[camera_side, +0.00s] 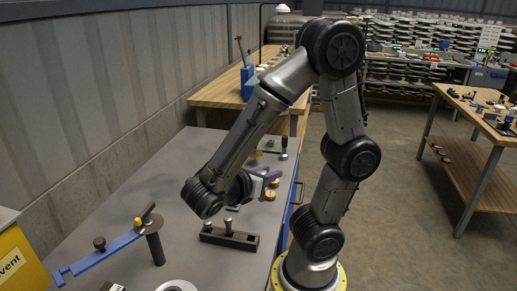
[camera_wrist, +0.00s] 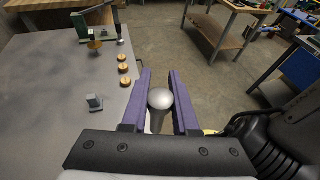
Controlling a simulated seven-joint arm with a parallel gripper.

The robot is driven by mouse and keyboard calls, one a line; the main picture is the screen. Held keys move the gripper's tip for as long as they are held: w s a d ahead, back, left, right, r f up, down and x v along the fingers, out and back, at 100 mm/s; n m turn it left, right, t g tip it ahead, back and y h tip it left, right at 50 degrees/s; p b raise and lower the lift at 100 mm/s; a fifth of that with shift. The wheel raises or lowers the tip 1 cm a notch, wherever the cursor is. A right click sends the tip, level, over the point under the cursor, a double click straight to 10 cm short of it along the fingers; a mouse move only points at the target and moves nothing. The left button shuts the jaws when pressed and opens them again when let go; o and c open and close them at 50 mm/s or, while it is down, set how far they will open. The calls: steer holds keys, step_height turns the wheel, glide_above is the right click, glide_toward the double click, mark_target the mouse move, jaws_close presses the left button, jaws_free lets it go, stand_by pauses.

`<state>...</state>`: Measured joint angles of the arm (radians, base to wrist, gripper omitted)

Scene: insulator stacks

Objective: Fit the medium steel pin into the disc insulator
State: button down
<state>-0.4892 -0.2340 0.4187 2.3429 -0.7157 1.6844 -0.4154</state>
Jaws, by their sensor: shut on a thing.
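My gripper (camera_wrist: 161,74) has two purple fingers, shut on a silver steel pin (camera_wrist: 160,100) with a rounded head. The pin's lower part is hidden behind the gripper body in the wrist view. A white ring-shaped thing (camera_side: 176,287), cut off at the bottom edge, may be the disc insulator; I cannot tell.
A blue bar clamp (camera_side: 105,255) with a dark post stands at the left front. Copper-coloured discs (camera_wrist: 123,69) lie near the bench edge, with a small grey block (camera_wrist: 95,103) nearby. A green-based fixture (camera_wrist: 97,26) stands beyond. The bench's left middle is clear.

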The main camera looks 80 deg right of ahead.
steer(key=a+f+m+g+y, duration=0.2)
steer(key=a+m+g+y, duration=0.7)
steer(key=a+m+y, duration=0.95)
steer(key=w+a+r+m+t+y, duration=0.9)
steer(key=w+r+m+t, duration=0.2)
steer(key=w+m+t, duration=0.35)
step_height(320, 180, down, 11)
steer(key=shift+a+m+t, duration=0.15)
steer(key=shift+m+t, duration=0.25)
steer(key=shift+t, duration=0.05)
steer(key=shift+s, duration=0.1)
steer(key=shift+f, duration=2.8)
steer(key=shift+f, duration=1.9)
